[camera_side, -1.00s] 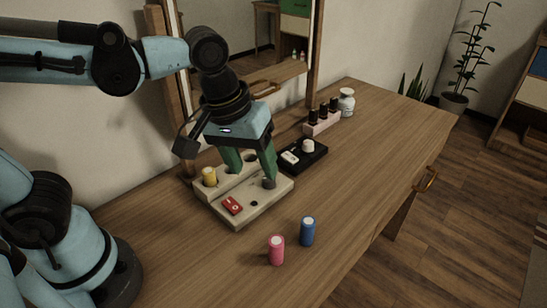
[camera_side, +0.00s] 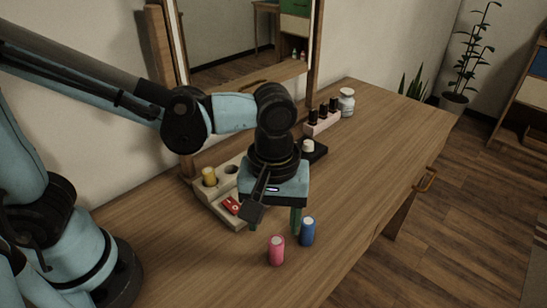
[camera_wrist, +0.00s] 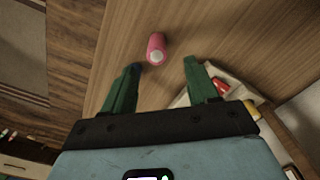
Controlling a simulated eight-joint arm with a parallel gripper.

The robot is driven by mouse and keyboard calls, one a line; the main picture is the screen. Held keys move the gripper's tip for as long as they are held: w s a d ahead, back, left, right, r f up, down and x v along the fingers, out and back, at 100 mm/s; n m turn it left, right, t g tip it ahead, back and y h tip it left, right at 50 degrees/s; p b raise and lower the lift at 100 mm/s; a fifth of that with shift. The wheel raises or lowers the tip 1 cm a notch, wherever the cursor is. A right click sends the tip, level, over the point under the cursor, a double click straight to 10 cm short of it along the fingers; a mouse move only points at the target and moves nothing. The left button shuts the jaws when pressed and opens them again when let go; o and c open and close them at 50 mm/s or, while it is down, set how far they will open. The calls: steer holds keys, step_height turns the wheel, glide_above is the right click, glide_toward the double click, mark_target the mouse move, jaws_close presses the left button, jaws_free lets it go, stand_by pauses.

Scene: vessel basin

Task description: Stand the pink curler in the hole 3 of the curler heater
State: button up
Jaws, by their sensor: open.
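The pink curler (camera_side: 276,250) stands upright on the wooden table, beside the blue curler (camera_side: 308,231). In the wrist view the pink curler (camera_wrist: 156,48) lies beyond and between my fingertips, apart from them. My gripper (camera_side: 272,222) is open and empty, above the table just behind the two curlers; its green fingers (camera_wrist: 163,66) are spread in the wrist view. The curler heater (camera_side: 213,205) is a beige block with a yellow curler (camera_side: 209,177) in one hole and a red switch (camera_side: 231,205). One open hole shows beside the yellow curler; my gripper hides the heater's right part.
A black tray (camera_side: 319,153) with a white item stands behind my gripper. A pink rack of dark bottles (camera_side: 322,122) and a white jar (camera_side: 346,102) stand farther back by the mirror. The table's right side is clear.

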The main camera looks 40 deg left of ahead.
mark_target(276, 240)
steer(key=shift+d+f, duration=0.15)
steer(key=shift+f, duration=1.25)
steer(key=shift+d+f, duration=0.1)
steer(key=shift+f, duration=1.25)
jaws_close()
steer(key=shift+r, duration=0.15)
